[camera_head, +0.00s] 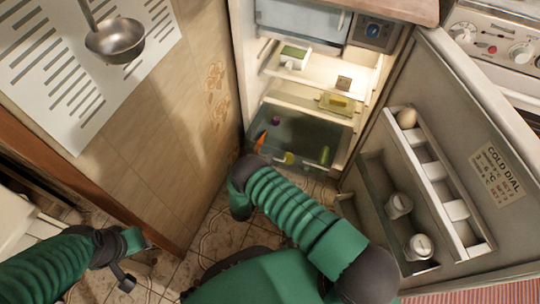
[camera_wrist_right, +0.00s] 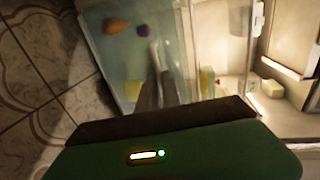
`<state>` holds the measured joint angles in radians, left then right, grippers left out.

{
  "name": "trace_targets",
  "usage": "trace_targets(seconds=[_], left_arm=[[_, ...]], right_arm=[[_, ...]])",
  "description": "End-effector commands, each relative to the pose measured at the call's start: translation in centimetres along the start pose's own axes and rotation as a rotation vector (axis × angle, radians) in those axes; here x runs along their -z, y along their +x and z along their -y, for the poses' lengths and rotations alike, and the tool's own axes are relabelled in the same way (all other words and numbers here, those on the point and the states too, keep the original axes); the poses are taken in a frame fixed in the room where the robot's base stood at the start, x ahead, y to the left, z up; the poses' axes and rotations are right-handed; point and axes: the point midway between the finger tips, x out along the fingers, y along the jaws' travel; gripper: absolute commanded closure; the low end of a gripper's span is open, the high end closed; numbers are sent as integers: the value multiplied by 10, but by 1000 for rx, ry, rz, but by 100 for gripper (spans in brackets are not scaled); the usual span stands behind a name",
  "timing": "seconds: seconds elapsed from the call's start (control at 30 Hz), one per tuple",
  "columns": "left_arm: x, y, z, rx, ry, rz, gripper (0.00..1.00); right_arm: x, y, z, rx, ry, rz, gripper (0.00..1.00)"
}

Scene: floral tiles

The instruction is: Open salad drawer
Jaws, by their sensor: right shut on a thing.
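The salad drawer (camera_head: 285,128) is a clear bin at the bottom of the open fridge, with vegetables inside. In the right wrist view the drawer (camera_wrist_right: 125,65) stands beside the tiled floor, its clear wall close to my fingers. In the head view my right wrist covers the drawer's lower left front and hides the fingertips. My left gripper (camera_head: 130,262) is low at the left, away from the fridge; its finger gap is unclear.
The fridge door (camera_head: 440,150) stands wide open at the right, with an egg and jars in its racks. Fridge shelves (camera_head: 310,95) hold food above the drawer. A tiled cabinet side (camera_head: 165,120) stands close on the left. A ladle (camera_head: 115,40) hangs at upper left.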

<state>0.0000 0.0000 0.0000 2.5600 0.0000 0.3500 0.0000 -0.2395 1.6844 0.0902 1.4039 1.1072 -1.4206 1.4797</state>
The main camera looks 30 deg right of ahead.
Motion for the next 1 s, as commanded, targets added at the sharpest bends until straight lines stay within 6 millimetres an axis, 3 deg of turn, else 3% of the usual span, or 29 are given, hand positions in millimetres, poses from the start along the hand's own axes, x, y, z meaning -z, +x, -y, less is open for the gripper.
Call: trace_targets(seconds=[0.27, 0.3, 0.47, 0.8, 0.87, 1.0], left_arm=[[0, 0, 0, 0, 0, 0, 64], [0, 0, 0, 0, 0, 0, 64], [0, 0, 0, 0, 0, 0, 64], [1, -3, 0, 0, 0, 0, 64], [2, -8, 0, 0, 0, 0, 64], [6, -26, 0, 0, 0, 0, 64]], right_arm=[[0, -1, -3, -7, -1, 0, 100], [0, -1, -3, -8, -1, 0, 89], [0, 0, -2, -5, -1, 0, 69], [0, -4, 1, -3, 0, 0, 69], [0, -12, 2, -4, -1, 1, 69], [-1, -45, 5, -4, -3, 3, 69]])
